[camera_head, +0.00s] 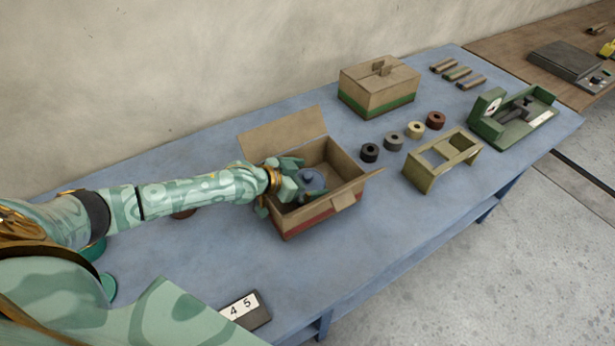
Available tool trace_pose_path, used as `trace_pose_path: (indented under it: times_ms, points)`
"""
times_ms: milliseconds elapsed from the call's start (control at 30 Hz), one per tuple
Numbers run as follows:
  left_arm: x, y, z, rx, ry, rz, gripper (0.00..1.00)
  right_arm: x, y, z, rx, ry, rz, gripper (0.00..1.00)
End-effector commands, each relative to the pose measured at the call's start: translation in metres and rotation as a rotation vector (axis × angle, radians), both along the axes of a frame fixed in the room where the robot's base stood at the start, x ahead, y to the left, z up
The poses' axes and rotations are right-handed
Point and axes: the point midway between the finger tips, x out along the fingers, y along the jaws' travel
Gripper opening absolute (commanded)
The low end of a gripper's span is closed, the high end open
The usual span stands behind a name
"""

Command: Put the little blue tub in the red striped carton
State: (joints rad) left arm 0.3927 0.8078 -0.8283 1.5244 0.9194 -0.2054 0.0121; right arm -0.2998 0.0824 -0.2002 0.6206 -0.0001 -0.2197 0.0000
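The red striped carton (322,211) stands on the blue table in the middle of the view, with its flaps open and a red band low on its side. The little blue tub (312,182) shows within the carton's opening, partly covered by the gripper. My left gripper (300,179) reaches into the opening from the left, its fingers close around or beside the tub. I cannot tell whether the fingers press on it, or whether the tub touches the carton floor. My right gripper is out of view.
A closed green-striped carton (376,91) stands behind. To the right are several small rolls (393,140), an olive stand (440,163) and a green device with a dial (512,117). A number card (243,308) lies near the front edge. The table right of the carton's front is clear.

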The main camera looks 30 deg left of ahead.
Motion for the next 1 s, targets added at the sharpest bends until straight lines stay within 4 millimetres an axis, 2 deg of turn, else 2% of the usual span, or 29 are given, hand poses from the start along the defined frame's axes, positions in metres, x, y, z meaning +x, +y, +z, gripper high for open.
trace_pose_path:
  times_ms: [167, 267, 500, 700, 1000]
  points:
    - [-0.002, 0.002, 0.002, 0.000, 0.000, 0.000, 1.00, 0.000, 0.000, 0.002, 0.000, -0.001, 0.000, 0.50]
    - [-0.012, 0.007, 0.009, 0.002, 0.000, 0.000, 1.00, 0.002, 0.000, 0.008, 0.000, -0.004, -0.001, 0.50]
    - [-0.054, 0.032, 0.037, 0.003, 0.003, 0.000, 1.00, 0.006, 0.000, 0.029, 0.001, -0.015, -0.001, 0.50]
    - [-0.082, 0.048, 0.053, 0.000, 0.001, 0.000, 1.00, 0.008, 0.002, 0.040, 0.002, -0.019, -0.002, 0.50]
    - [-0.091, 0.054, 0.058, -0.001, -0.001, 0.000, 1.00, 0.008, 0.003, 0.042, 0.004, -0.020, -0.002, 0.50]
